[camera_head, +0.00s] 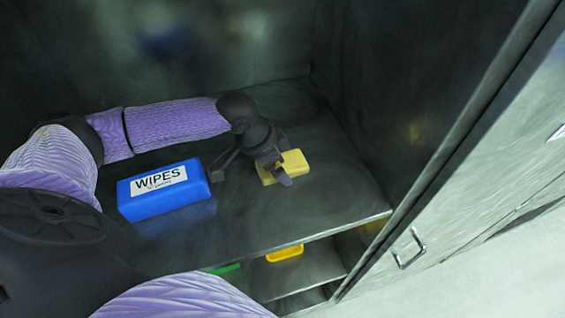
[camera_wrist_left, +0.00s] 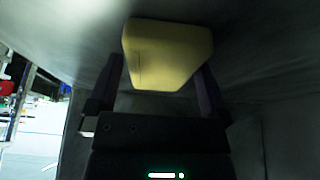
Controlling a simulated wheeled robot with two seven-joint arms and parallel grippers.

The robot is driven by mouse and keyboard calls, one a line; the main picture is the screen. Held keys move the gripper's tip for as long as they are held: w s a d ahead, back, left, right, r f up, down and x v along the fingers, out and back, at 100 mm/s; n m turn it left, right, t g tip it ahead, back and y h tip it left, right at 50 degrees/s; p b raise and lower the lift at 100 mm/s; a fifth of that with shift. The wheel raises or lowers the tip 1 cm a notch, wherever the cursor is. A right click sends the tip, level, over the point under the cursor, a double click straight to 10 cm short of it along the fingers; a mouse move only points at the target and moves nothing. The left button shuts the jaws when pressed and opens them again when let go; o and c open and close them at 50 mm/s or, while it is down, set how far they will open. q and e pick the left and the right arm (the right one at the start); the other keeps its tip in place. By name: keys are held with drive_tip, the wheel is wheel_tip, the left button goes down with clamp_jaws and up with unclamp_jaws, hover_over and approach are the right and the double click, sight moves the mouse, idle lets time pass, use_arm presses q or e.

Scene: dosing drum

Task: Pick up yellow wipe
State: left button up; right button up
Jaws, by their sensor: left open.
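The yellow wipe (camera_head: 295,161) is a small yellow block lying on the dark metal shelf, right of the blue WIPES box. My left gripper (camera_head: 250,177) reaches over it from the left, fingers spread, and hides part of it. One finger crosses the wipe's front side; the other stands left of it, near the blue box. In the left wrist view the wipe (camera_wrist_left: 167,55) shows large at the ends of the two open fingers (camera_wrist_left: 157,82), roughly centred between them. I cannot tell whether either finger touches it. My right gripper is not in view.
The blue box labelled WIPES (camera_head: 165,190) stands on the shelf (camera_head: 240,225) close to the left finger. Cabinet walls enclose the back and right. A yellow tray (camera_head: 285,253) and a green item (camera_head: 224,268) are on a level below. A door with a handle (camera_head: 408,250) is at right.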

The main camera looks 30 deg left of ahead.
use_arm(q)
drive_tip(key=shift+d, duration=0.1)
drive_tip(key=shift+a, duration=0.2)
drive_tip(key=c, duration=1)
drive_tip(key=shift+o, duration=0.2)
wheel_tip(320, 180, up, 10)
drive_tip(key=o, duration=0.6)
drive_tip(key=c, duration=0.5)
